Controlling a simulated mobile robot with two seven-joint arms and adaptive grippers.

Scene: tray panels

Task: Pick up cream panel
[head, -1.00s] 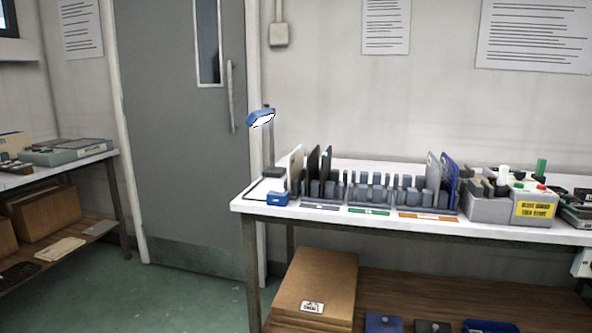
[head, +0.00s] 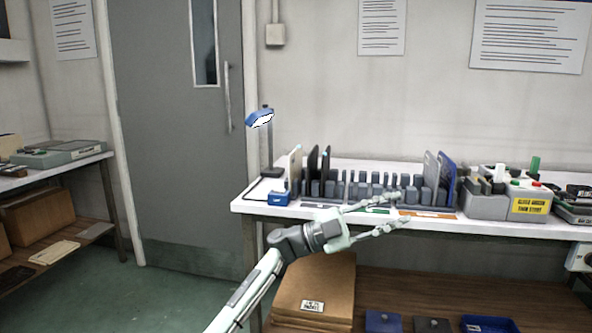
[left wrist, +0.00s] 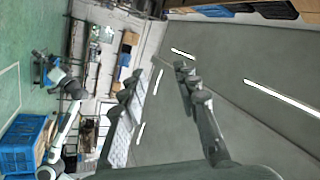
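The cream panel (head: 296,165) stands upright at the left end of a dark slotted rack (head: 370,188) on the white table, in the head view. Two dark panels (head: 325,163) stand just right of it. My left gripper (head: 398,211) is open and empty, its fingers pointing right, in front of the rack's right half and well right of the cream panel. In the left wrist view the left gripper (left wrist: 160,78) also shows spread fingers with nothing between them. A white jointed arm, seemingly my right one, ends in a small gripper (left wrist: 44,68) there; its fingers are too small to read.
A grey panel (head: 431,172) and a blue panel (head: 446,177) stand at the rack's right end. A blue lamp (head: 260,118) rises behind the table's left end, near a small blue box (head: 280,198). A grey bin (head: 485,205) stands right of the rack. Boxes lie on the shelf below.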

